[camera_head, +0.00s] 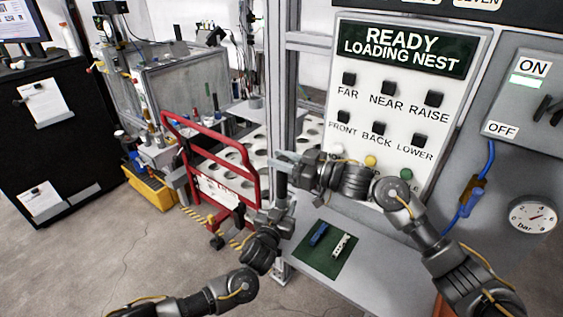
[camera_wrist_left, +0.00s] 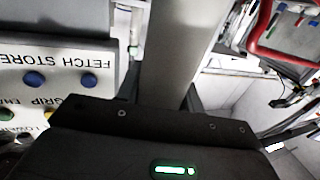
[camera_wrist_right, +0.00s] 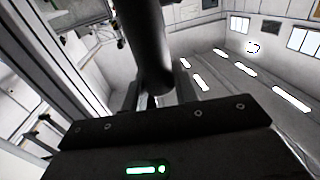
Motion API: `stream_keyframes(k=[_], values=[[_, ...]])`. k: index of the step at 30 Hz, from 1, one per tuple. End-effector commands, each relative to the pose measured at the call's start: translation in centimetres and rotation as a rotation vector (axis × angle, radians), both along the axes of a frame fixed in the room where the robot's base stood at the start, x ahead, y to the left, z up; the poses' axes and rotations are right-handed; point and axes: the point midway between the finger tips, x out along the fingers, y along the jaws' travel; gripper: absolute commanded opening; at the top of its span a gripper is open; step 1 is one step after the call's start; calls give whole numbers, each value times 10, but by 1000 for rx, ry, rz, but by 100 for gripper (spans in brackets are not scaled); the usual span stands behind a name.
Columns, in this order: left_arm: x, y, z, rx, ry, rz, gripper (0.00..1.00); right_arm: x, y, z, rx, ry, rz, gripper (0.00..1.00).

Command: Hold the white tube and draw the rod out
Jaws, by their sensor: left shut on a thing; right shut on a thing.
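In the head view my left gripper (camera_head: 274,212) is the lower one, shut on the white tube. The tube shows as a wide pale grey cylinder (camera_wrist_left: 180,45) between the fingers in the left wrist view. It is mostly hidden in the head view. A dark upright rod (camera_head: 281,185) shows between my two grippers. My right gripper (camera_head: 288,162) is above it, with its pale fingers pointing left, shut on the rod. In the right wrist view the dark rod (camera_wrist_right: 150,45) stands between the fingers. How far the rod sits inside the tube cannot be told.
A grey bench (camera_head: 345,285) with a green mat (camera_head: 325,262) lies below, holding a blue and a white small item. A panel with black buttons (camera_head: 380,130) stands behind my right arm. A red-framed cart (camera_head: 255,185) and a metal post (camera_head: 283,80) are close behind.

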Motion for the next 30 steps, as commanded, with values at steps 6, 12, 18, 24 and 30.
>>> stream_keyframes(k=[6,12,18,24,30], values=[[0,0,-1,2,2,0,15,0,0,1,1,0,0,0],[0,0,-1,2,2,0,15,0,0,8,1,0,1,0],[0,0,-1,2,2,0,15,0,0,18,0,0,0,0],[0,0,-1,2,2,0,15,0,0,29,1,-2,1,0],[0,0,-1,2,2,0,15,0,0,30,0,0,1,0]])
